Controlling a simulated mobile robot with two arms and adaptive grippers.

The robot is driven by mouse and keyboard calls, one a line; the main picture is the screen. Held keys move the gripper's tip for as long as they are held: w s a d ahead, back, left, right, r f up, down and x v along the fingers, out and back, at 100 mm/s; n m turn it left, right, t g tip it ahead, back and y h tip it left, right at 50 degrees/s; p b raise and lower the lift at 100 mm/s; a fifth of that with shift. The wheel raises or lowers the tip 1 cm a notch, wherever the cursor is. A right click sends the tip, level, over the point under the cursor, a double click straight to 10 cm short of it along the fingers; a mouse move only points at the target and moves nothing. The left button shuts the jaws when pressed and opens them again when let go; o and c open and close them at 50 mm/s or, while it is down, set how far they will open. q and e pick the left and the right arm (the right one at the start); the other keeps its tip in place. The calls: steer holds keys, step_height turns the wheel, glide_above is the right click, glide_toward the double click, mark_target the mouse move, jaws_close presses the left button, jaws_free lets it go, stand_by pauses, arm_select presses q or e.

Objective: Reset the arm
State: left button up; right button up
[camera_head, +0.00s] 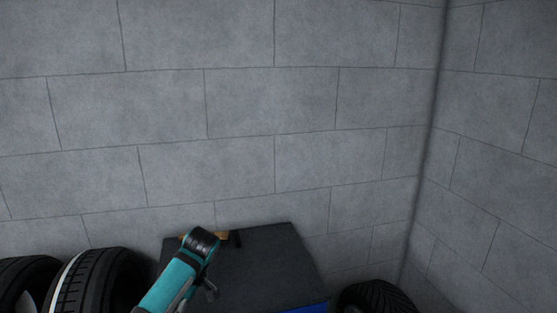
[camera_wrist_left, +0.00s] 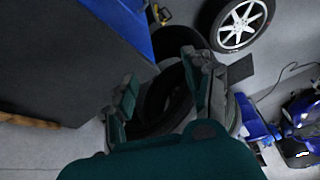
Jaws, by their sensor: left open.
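My left arm (camera_head: 172,285), teal with a black joint, reaches up from the bottom edge in the head view, in front of a dark-topped bench. A small grey part by its joint may belong to the gripper, but I cannot tell. In the left wrist view my left gripper (camera_wrist_left: 165,92) has its two grey-green fingers spread apart with nothing held between them. Behind the fingers a dark tyre (camera_wrist_left: 150,105) shows, apart from them as far as I can tell. My right gripper is in neither view.
The dark bench top (camera_head: 265,255) has a brown-and-black tool (camera_head: 222,237) at its back edge. Tyres (camera_head: 100,285) stand left of it and another tyre (camera_head: 375,298) stands right. A block wall (camera_head: 240,110) closes the back. A silver-spoked wheel (camera_wrist_left: 240,22) and blue equipment (camera_wrist_left: 300,120) show below.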

arm_select(q)
steer(key=s+f+m+h+b, duration=0.1)
steer(key=s+f+m, duration=0.3)
steer(key=f, duration=0.8)
steer(key=s+f+m+h+b, duration=0.15)
steer(key=s+f, duration=0.35)
steer(key=f, duration=0.7)
steer(key=s+f+m, duration=0.4)
steer(key=s+f, duration=0.1)
steer(key=f, duration=0.8)
steer(key=s+f+m+h+b, duration=0.1)
steer(key=s+f+m, duration=0.2)
steer(key=s+f, duration=0.6)
steer(key=s+f+m+b, duration=0.1)
steer(key=s+f+m, duration=0.1)
steer(key=s+f, duration=0.65)
steer(key=s+f+m, duration=0.1)
steer(key=s+m, duration=0.1)
steer(key=s, duration=0.8)
steer(key=s+d+f+m+t, duration=0.1)
steer(key=s+m, duration=0.1)
steer(key=s, duration=0.9)
steer(key=shift+f+h+b, duration=0.3)
steer(key=shift+h+b, duration=0.05)
steer(key=shift+h, duration=0.1)
